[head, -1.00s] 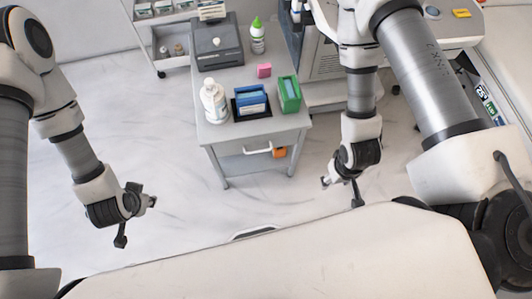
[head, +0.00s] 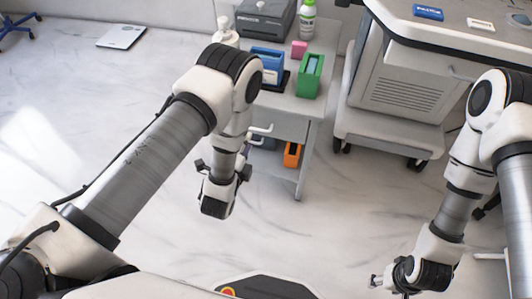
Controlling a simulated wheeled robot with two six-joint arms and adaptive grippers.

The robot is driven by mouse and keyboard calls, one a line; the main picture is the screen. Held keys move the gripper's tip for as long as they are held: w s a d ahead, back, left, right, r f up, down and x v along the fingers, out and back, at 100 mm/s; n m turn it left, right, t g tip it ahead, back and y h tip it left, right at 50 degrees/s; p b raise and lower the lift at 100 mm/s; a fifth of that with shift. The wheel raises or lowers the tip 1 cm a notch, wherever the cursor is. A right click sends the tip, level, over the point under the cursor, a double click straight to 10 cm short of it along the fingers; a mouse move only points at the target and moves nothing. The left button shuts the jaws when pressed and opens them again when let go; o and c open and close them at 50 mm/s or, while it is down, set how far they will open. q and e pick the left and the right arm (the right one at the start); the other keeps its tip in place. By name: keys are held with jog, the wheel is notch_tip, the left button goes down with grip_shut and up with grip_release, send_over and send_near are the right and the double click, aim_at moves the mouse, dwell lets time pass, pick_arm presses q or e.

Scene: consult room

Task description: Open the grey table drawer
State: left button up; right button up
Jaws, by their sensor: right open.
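The grey table (head: 303,106) stands upper centre in the head view, partly hidden by my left arm. Its drawer front (head: 287,126) lies under the tabletop and looks shut. The drawer's white handle (head: 262,129) shows just right of my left forearm; part of the front is hidden. My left gripper (head: 223,169) points down in front of the table, left of and nearer than the handle, fingers spread and empty. It appears apart from the handle. My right gripper (head: 389,288) is open and empty at the bottom right, away from the table.
On the tabletop stand a green box (head: 310,78), a blue box (head: 268,62), a pink block (head: 299,49) and bottles. An orange box (head: 292,155) sits on the lower shelf. A wheeled grey cabinet (head: 395,125) stands right. The floor before the table is clear.

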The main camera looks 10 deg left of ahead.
pick_arm(q)
jog(key=f, duration=0.2)
jog(key=b, duration=0.1)
send_over(253, 131)
jog(key=s+d, duration=0.2)
jog(key=s, duration=0.2)
jog(key=shift+s+a+f, duration=0.15)
jog(key=shift+a+f, duration=0.1)
jog(key=shift+f, duration=0.15)
grip_shut()
